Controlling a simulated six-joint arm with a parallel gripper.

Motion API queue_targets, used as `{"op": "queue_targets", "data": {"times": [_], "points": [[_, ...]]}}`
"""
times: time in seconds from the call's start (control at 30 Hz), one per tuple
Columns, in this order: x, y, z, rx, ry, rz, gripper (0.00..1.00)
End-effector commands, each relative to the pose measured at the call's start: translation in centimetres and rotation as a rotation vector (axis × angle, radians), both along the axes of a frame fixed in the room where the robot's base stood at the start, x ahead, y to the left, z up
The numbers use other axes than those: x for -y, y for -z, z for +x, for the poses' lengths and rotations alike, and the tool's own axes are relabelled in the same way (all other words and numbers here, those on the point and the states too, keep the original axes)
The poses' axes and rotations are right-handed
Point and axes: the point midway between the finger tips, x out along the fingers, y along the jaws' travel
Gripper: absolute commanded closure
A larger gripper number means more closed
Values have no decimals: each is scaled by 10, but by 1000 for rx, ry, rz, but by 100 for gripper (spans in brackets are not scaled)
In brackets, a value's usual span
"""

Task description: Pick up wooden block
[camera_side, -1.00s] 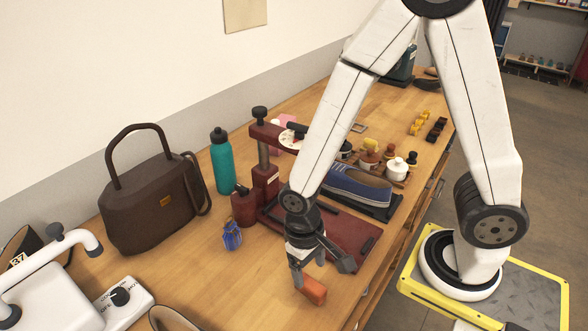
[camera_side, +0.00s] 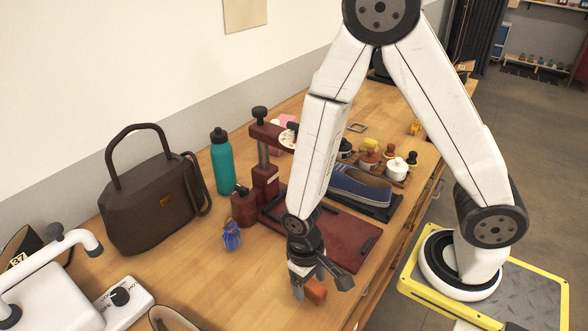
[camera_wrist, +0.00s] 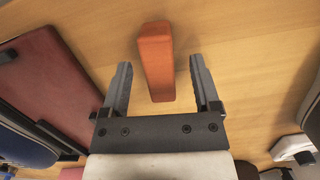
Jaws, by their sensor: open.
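The wooden block is an orange-red bar (camera_wrist: 156,62) lying on the wooden table. In the wrist view it lies lengthwise ahead of my gripper (camera_wrist: 163,88), its near end between the two open fingers and touching neither as far as I can see. In the side view the block (camera_side: 316,291) shows at the front edge of the table, partly hidden by my gripper (camera_side: 309,284). My gripper is open, pointing down over the block, with nothing held.
A dark red press base (camera_side: 338,238) and a blue shoe (camera_side: 360,186) stand behind my gripper. Table around the block is clear.

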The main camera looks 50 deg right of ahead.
Motion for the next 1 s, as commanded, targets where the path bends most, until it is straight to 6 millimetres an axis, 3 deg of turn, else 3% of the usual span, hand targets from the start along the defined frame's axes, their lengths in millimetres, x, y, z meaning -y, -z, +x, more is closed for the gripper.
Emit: {"op": "queue_targets", "data": {"times": [0.7, 0.93, 0.97, 1.0], "points": [[0, 7, -1, 1, 0, -1, 21], [0, 7, -1, 1, 0, -1, 94], [0, 7, -1, 1, 0, -1, 100], [0, 7, -1, 1, 0, -1, 100]]}}
